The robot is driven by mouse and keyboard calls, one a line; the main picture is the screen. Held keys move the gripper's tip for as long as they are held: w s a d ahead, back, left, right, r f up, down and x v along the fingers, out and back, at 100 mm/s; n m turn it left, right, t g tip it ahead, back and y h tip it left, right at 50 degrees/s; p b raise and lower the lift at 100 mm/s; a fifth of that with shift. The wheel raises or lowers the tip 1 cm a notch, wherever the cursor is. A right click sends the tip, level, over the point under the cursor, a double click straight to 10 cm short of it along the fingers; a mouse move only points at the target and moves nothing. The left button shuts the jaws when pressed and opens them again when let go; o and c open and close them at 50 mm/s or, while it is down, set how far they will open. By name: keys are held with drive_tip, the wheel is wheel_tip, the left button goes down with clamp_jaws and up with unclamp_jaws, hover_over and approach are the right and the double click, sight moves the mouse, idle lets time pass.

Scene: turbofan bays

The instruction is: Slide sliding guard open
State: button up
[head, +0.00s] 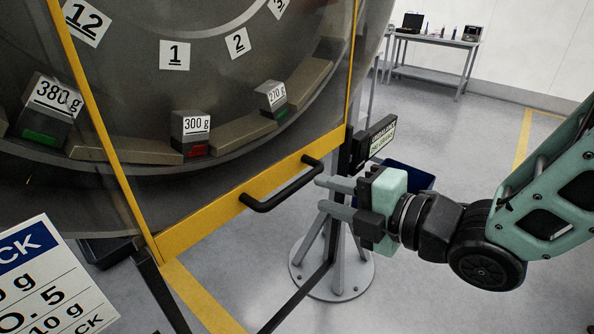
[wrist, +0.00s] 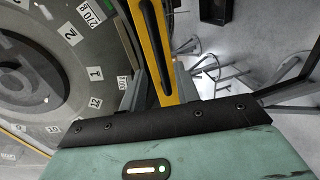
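The sliding guard is a clear panel with a yellow frame (head: 215,212), standing in front of the fan's lower part in the head view. Its black bar handle (head: 283,190) sits on the bottom yellow rail. In the wrist view the yellow rail (wrist: 166,82) and black handle (wrist: 150,35) run upward between my finger tips. My gripper (head: 320,193) is open, with its two grey fingers apart and pointing left at the handle's right end. Nothing is held between them. The fingers appear just short of the handle; I cannot tell the exact gap.
A grey stand (head: 338,262) and a dark blue bin (head: 408,176) are near my gripper. A workbench (head: 437,42) stands far back.

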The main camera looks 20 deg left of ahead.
sight(301, 186)
drive_tip(key=p+x, duration=0.2)
drive_tip(key=x, duration=0.5)
drive_tip(key=shift+a, duration=0.2)
clamp_jaws()
